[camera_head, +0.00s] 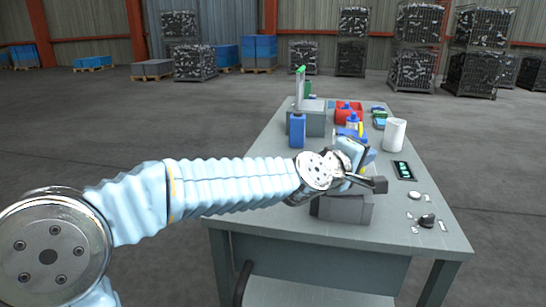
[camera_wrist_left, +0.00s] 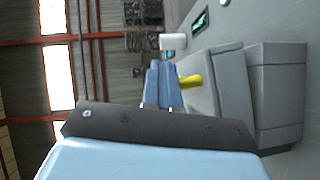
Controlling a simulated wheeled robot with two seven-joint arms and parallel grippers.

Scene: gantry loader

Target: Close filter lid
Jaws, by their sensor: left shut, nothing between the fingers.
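My left gripper (camera_head: 360,148) is over the table beyond the near grey box (camera_head: 344,208). In the left wrist view its two light-blue fingers (camera_wrist_left: 161,70) lie together, with nothing seen between them. A grey box (camera_wrist_left: 275,90) is at the right of that view, with a lighter grey part (camera_wrist_left: 220,85) beside it. A yellow piece (camera_wrist_left: 190,81) projects close to the fingers; I cannot tell whether they touch. My arm hides part of the near box in the head view, so I cannot tell how its lid stands. My right gripper is not seen.
A second grey box (camera_head: 313,122) stands at the back left of the table, with a blue bottle (camera_head: 297,130) near it. A red bin (camera_head: 349,107), a white cylinder (camera_head: 395,135) and a dark panel (camera_head: 403,170) are also there. Small parts (camera_head: 427,220) lie at front right.

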